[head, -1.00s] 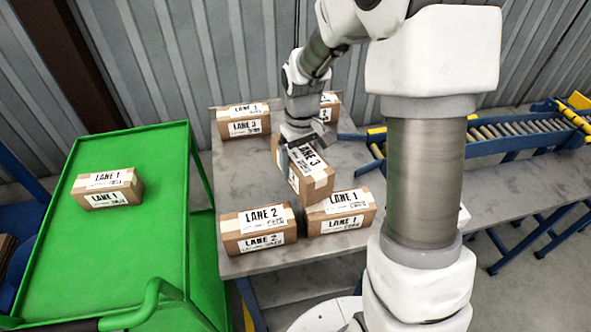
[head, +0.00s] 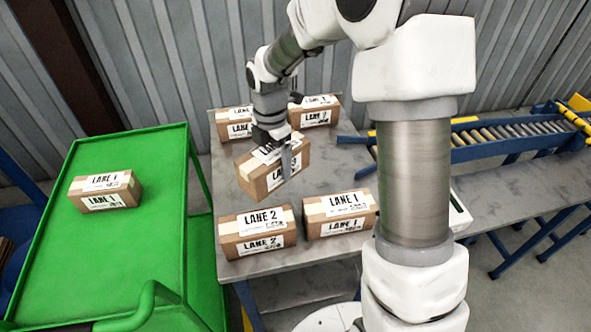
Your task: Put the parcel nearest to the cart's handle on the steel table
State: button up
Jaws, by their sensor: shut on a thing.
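My gripper (head: 280,156) is shut on a brown carton parcel (head: 258,183) with white labels, which seem to read LANE 3. It is over the left part of the steel table (head: 333,170), turned askew to the other parcels. I cannot tell for sure whether it clears the tabletop. The gripper hides part of its top label. The green cart (head: 150,225) stands left of the table, with its curved handle (head: 150,292) at the near end. A LANE 1 parcel (head: 106,190) lies on the cart's top, toward its left side.
On the table, a LANE 2 parcel (head: 257,232) and another LANE 1 parcel (head: 339,213) sit at the front. Two parcels stand at the back, one left (head: 233,124) and one right (head: 316,112). A blue-framed roller conveyor (head: 510,133) is at right. Bare tabletop lies right of the held parcel.

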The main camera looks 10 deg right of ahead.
jog(key=shift+w+a+n, duration=0.15)
jog(key=shift+a+n, duration=0.2)
jog(key=shift+n, duration=0.85)
jog(key=shift+w+a+f, duration=0.1)
jog(key=shift+w, duration=0.1)
jog(key=w+a+f, duration=0.1)
jog(key=w+f, duration=0.1)
jog(key=w, duration=0.1)
jog(key=w+a+f, duration=0.2)
jog(key=w, duration=0.1)
jog(key=w+a+f, duration=0.1)
jog(key=w+f, duration=0.1)
jog(key=w, duration=0.2)
jog(key=shift+w+a+f, duration=0.1)
jog(key=shift+a+f, duration=0.15)
jog(key=shift+f, duration=2.05)
jog(key=shift+f, duration=0.1)
jog(key=shift+f, duration=0.15)
jog(key=o, duration=1.5)
